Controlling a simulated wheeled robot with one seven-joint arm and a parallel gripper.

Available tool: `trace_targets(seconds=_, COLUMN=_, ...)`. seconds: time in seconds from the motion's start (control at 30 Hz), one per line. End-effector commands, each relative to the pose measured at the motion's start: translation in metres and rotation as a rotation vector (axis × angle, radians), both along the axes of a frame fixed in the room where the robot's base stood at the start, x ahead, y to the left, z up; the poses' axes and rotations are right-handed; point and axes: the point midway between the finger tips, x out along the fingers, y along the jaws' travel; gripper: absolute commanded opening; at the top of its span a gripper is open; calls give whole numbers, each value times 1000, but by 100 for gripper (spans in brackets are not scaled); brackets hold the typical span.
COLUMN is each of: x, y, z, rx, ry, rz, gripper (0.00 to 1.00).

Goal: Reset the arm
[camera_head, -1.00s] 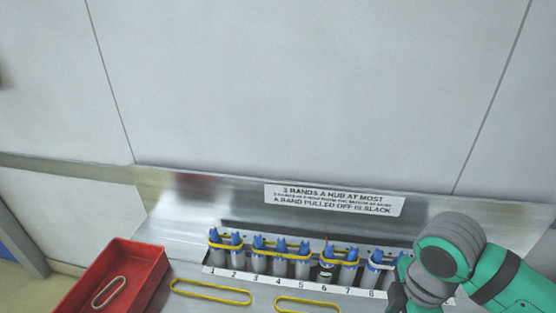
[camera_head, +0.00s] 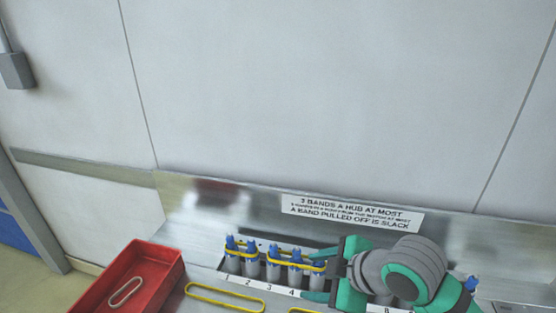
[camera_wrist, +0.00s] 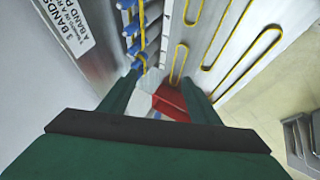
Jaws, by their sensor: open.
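My gripper (camera_head: 318,277) is green with dark parts and reaches in from the right in the head view. Its two fingers point left, spread apart with nothing between them, in front of the row of blue-topped hubs (camera_head: 249,262). It hides several hubs on the right. In the wrist view the open fingers (camera_wrist: 160,78) stand apart, with the left finger close beside the hub row (camera_wrist: 143,45); I cannot tell whether it touches. Yellow bands are looped around hubs at positions 1 to 4.
A red tray (camera_head: 168,277) at the left holds a pale band (camera_head: 126,291). A loose yellow band (camera_head: 224,298) lies on the metal bench, and another (camera_head: 303,311) is partly cut off. A white sign (camera_head: 352,213) is on the metal back panel. Open space lies above the bench.

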Motion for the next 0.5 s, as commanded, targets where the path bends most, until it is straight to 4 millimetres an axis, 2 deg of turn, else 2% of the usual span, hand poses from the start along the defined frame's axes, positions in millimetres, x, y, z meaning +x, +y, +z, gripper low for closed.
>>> trace_targets(seconds=0.03, x=9, y=17, z=7, rx=62, ry=-44, rz=1, gripper=57)
trace_targets(seconds=0.2, x=37, y=61, z=36, rx=260, ry=-180, rz=-18, gripper=57)
trace_targets(seconds=0.4, x=58, y=102, z=68, rx=499, ry=-303, rz=-60, gripper=57)
trace_targets(seconds=0.5, x=66, y=115, z=81, rx=617, ry=-351, rz=-93, gripper=57)
